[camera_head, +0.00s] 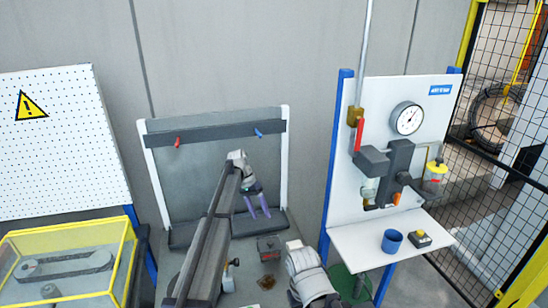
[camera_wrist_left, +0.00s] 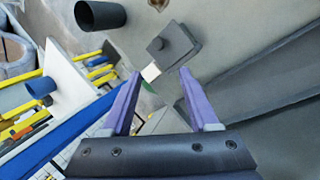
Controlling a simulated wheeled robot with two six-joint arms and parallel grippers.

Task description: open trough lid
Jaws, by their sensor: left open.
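A long dark grey trough-like box (camera_head: 185,236) runs along the foot of a white-sided frame in the head view. My arm hides its middle, and I cannot tell its lid apart from its body. My left gripper (camera_head: 259,215) has two purple fingers spread apart, pointing down in front of the box's right part. In the left wrist view the open fingers (camera_wrist_left: 160,73) have nothing between their tips. Dark grey long surfaces (camera_wrist_left: 275,85) lie to their right. My right gripper is not in view.
A small dark block (camera_head: 269,246) sits in front of the frame. A blue cup (camera_head: 392,241) stands on a white shelf (camera_head: 360,240) at the right, below a gauge (camera_head: 407,118) and a red-handled valve. A yellow-edged clear case (camera_head: 70,235) stands at the left.

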